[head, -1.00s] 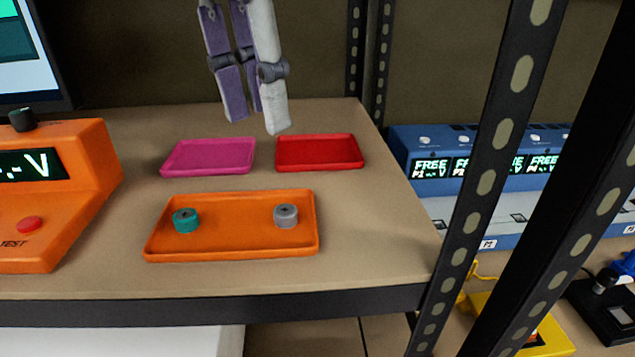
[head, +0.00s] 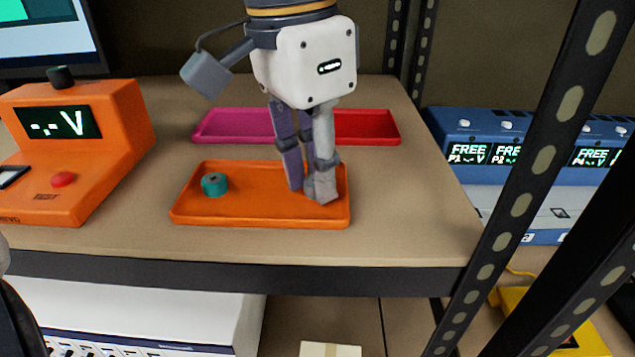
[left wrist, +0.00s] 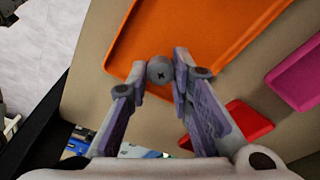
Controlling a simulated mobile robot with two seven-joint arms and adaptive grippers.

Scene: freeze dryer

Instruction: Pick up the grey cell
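The orange tray (head: 250,218) lies on the shelf in the head view. A teal cell (head: 214,184) stands in its left part. My right gripper is not in view.
A magenta tray (head: 235,125) and a red tray (head: 368,127) lie behind the orange tray. An orange tester (head: 110,150) with a display stands at the left. A dark perforated shelf post (head: 545,140) rises at the right, before blue devices (head: 540,135).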

